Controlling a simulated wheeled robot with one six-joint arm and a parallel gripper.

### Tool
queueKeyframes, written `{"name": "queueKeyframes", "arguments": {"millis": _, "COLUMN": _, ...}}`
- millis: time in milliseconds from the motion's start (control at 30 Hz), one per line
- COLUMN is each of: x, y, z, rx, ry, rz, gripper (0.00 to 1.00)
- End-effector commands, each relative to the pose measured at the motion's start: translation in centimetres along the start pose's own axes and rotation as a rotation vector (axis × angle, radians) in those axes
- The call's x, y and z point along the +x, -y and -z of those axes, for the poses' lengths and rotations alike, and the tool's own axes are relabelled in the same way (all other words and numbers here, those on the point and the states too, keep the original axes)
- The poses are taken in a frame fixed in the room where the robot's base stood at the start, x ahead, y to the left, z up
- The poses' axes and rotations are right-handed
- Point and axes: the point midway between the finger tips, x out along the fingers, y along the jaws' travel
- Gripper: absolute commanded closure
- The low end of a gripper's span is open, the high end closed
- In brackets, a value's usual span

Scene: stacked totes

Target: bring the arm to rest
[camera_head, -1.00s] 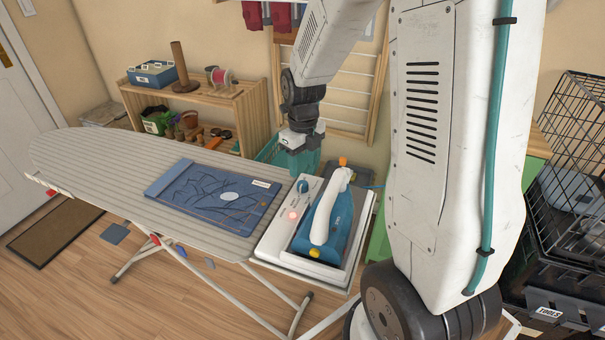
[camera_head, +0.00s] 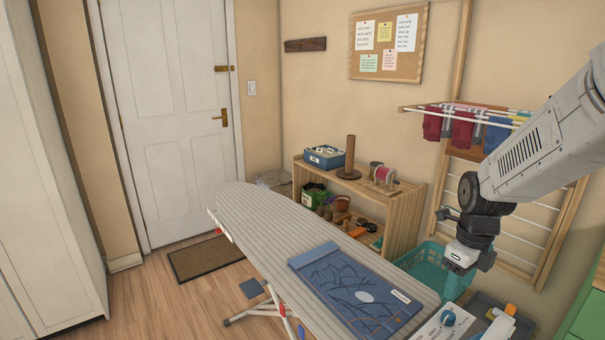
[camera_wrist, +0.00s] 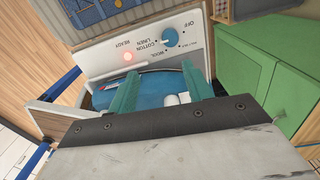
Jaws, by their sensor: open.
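My arm reaches in from the right in the head view, and my gripper (camera_head: 462,262) hangs at its end above the teal basket and the ironing board's right end. In the wrist view my gripper (camera_wrist: 158,76) shows two teal fingers, spread apart with nothing held. The blue iron (camera_wrist: 155,86) shows behind and between the fingers, apparently on its stand; I cannot judge the gap to it.
The ironing board (camera_head: 262,232) carries a blue patterned cloth (camera_head: 335,290). A teal basket (camera_head: 425,262) stands beyond it. A wooden shelf (camera_head: 405,215) and a drying rack (camera_head: 545,235) stand along the wall. A green cabinet (camera_wrist: 258,75) is on the right in the wrist view.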

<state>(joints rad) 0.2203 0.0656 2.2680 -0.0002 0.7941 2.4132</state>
Motion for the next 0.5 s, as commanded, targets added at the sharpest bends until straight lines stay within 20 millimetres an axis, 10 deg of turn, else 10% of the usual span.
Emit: {"name": "queueKeyframes", "arguments": {"millis": 500, "x": -10.0, "y": -10.6, "z": 6.6, "rx": -1.406, "ry": 0.018, "rz": 0.065, "gripper": 0.50}}
